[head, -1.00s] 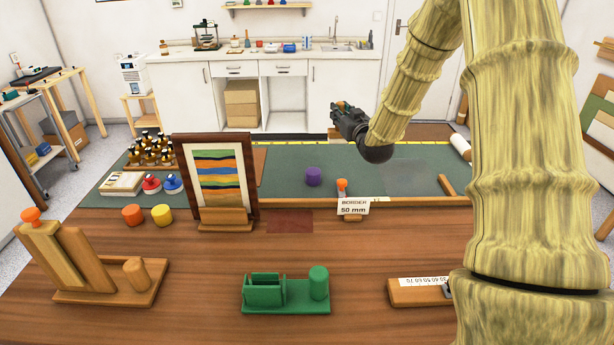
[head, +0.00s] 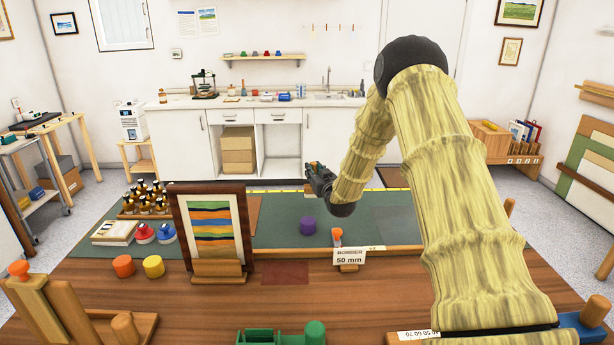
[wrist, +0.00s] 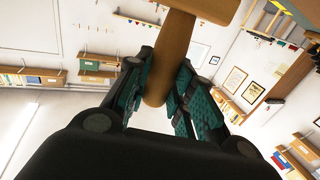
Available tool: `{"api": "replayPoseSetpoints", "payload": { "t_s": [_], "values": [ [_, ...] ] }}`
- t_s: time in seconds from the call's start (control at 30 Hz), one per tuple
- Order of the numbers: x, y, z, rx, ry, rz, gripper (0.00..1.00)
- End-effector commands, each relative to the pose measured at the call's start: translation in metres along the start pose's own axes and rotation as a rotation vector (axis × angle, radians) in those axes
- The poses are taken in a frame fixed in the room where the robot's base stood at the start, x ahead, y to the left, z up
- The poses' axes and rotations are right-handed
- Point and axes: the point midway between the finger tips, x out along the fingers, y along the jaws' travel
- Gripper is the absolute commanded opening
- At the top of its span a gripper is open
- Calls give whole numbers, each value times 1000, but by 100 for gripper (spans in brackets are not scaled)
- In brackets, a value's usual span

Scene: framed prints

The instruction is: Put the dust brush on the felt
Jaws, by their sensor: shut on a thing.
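In the wrist view my gripper (wrist: 160,85) is shut on the wooden handle of the dust brush (wrist: 177,40). A wider wooden crosspiece shows at the handle's far end, cut off by the picture's top edge; no bristles can be made out. In the head view my gripper (head: 318,182) is above the far part of the green mat, and the brush is too small to make out clearly. A flat dark red patch, which looks like the felt (head: 285,274), lies bare on the wooden table, nearer than the gripper.
A framed striped print (head: 212,228) stands left of the patch. A "BORDER 50 mm" sign (head: 349,257) stands right of the patch. Green and wooden holders line the near edge.

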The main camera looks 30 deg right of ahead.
Motion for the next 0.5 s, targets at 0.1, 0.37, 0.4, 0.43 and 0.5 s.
{"api": "replayPoseSetpoints", "payload": {
  "t_s": [0.1, 0.37, 0.4, 0.43, 0.5],
  "values": [
    [20, -5, 1, -2, 0, -1, 0],
    [38, -8, 4, -1, -1, 0, 0],
    [40, -8, 4, -1, 0, 0, 0],
    [41, -9, 4, -1, 0, 0, 0],
    [46, -10, 4, -1, 0, 0, 0]
  ]
}}
